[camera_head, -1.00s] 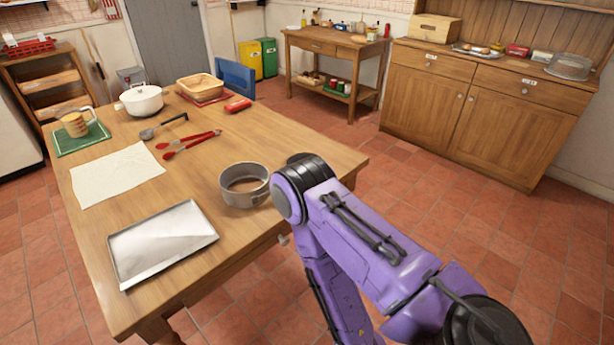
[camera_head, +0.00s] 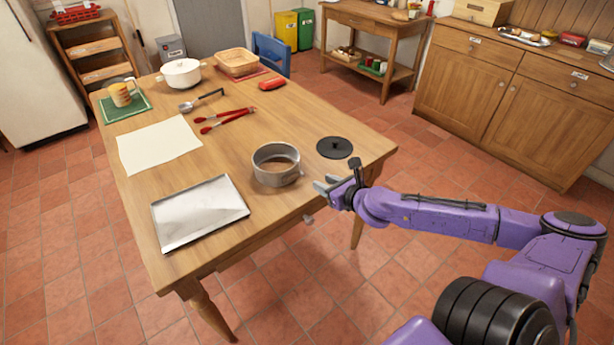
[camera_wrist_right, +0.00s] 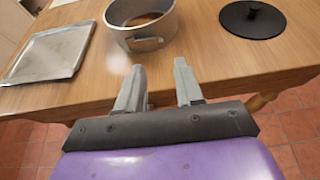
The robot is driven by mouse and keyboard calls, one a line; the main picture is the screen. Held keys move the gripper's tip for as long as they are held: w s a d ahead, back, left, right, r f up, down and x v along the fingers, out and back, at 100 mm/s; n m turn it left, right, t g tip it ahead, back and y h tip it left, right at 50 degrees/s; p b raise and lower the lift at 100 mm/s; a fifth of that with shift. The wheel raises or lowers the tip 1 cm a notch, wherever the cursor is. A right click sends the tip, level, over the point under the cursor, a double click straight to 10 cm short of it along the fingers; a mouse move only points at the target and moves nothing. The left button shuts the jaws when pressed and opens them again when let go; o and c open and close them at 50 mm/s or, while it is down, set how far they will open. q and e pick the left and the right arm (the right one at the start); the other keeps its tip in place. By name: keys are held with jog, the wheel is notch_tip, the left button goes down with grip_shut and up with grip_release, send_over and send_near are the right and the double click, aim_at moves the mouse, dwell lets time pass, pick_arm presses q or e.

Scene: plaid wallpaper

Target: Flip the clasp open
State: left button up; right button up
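A round grey metal springform ring (camera_head: 277,164) stands on the wooden table near its front right edge. It also shows in the right wrist view (camera_wrist_right: 141,22). Its clasp (camera_wrist_right: 146,44) lies along the side of the ring facing my gripper; I cannot tell how far it stands off the wall. My right gripper (camera_head: 326,186) is just off the table's edge, to the right of the ring. In the right wrist view its two fingers (camera_wrist_right: 158,78) are apart with nothing between them, short of the clasp. My left gripper is not in view.
A black round disc with a knob (camera_head: 335,148) lies right of the ring. A metal tray (camera_head: 200,212) lies to its left.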

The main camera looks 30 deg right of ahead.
aim_at(303, 174)
jog(key=b+x, duration=0.2)
jog(key=x, duration=0.1)
jog(key=b+x, duration=0.6)
jog(key=shift+d+f, duration=0.15)
jog(key=shift+f, duration=0.2)
jog(key=shift+w+b, duration=0.3)
jog(key=shift+w, duration=0.05)
grip_shut()
